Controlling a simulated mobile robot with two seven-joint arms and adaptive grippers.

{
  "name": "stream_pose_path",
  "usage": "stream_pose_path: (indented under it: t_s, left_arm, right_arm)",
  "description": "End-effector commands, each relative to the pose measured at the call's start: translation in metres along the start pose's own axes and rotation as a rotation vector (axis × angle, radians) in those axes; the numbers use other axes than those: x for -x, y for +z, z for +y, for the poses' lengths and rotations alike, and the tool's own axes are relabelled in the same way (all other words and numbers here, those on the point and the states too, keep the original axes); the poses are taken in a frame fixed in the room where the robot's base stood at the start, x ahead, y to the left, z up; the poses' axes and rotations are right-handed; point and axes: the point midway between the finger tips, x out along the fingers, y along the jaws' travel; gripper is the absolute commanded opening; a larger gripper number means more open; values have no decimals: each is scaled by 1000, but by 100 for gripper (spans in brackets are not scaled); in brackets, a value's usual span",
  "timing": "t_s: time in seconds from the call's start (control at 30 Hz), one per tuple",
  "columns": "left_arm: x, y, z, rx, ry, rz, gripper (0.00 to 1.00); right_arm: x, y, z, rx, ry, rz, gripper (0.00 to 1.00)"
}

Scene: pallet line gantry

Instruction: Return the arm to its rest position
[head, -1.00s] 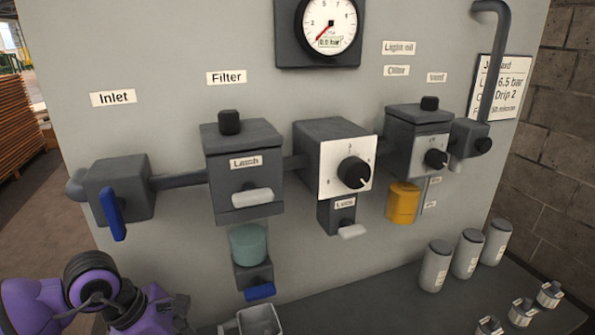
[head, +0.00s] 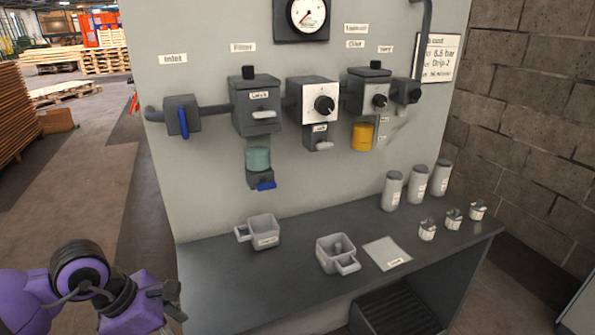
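My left arm, purple with dark joints, comes in at the lower left of the head view. Its gripper (head: 174,300) is left of the workbench (head: 215,290), apart from the bench and the panel. Its two dark fingers stand apart with nothing seen between them, so it looks open and empty. My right arm and gripper are not in view.
A grey panel (head: 200,170) carries the inlet valve (head: 183,117), filter (head: 256,105), regulator (head: 312,98), lubricator (head: 365,92) and gauge (head: 307,14). Two grey cups (head: 262,231) (head: 335,251), a pad (head: 387,253), canisters (head: 416,184) and small fittings (head: 453,219) stand on the bench.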

Motion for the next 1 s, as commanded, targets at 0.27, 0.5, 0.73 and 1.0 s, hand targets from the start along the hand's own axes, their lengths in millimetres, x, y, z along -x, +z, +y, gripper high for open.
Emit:
stream_pose_path:
  t_s: [0.27,0.5,0.73,1.0]
  left_arm:
    - [-25,60,-81,311,-280,-372,74]
    - [6,122,-112,1105,-636,-948,74]
    - [-14,16,-82,2344,-806,-1413,74]
    - [-100,-110,-181,-2258,493,961,74]
  right_arm:
    - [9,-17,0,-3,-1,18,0]
    - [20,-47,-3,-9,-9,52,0]
    - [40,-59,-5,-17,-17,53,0]
    - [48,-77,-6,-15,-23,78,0]
